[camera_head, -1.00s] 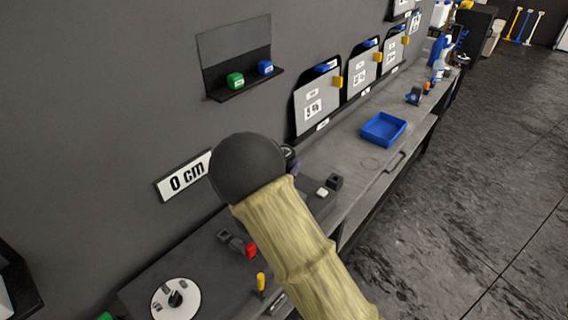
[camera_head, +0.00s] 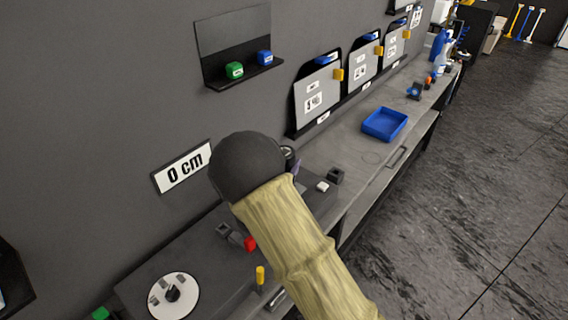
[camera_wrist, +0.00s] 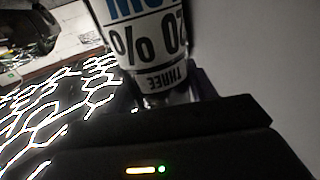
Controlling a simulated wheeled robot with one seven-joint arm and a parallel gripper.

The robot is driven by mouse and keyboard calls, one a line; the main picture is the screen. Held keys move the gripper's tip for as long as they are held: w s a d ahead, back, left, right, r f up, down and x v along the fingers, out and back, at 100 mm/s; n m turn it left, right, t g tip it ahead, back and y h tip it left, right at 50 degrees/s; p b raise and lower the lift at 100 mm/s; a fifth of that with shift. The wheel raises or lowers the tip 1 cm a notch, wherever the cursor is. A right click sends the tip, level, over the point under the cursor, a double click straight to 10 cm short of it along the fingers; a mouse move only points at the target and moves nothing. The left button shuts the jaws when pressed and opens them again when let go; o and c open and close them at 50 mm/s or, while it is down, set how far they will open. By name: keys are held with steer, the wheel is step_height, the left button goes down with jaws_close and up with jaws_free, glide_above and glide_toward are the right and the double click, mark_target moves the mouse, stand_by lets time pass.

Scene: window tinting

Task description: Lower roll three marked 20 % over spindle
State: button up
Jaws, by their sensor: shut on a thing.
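Roll three (camera_wrist: 150,45) fills the top middle of the wrist view. It is white with a blue band, and its "% 02" and "THREE" print shows upside down there. My gripper (camera_wrist: 165,100) is shut on it. In the head view my arm hides most of the gripper and roll; only a small dark and pale end (camera_head: 290,155) shows beside the arm's black joint. A white round plate with a dark upright post (camera_head: 172,294) is on the bench at bottom left, apart from the gripper. I cannot tell if that post is the spindle.
The bench (camera_head: 350,150) runs along the grey wall. It bears a blue tray (camera_head: 384,124), a red piece (camera_head: 249,244) and a yellow-topped piece (camera_head: 260,275). A "0 cm" sign (camera_head: 182,168) and a small shelf (camera_head: 245,80) are on the wall.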

steer(key=shift+f, duration=0.2)
stand_by(0.3)
steer(key=o, duration=1.3)
steer(key=shift+c, duration=0.2)
step_height(320, 180, up, 10)
steer(key=shift+b, duration=0.8)
steer(key=shift+s+a, duration=0.1)
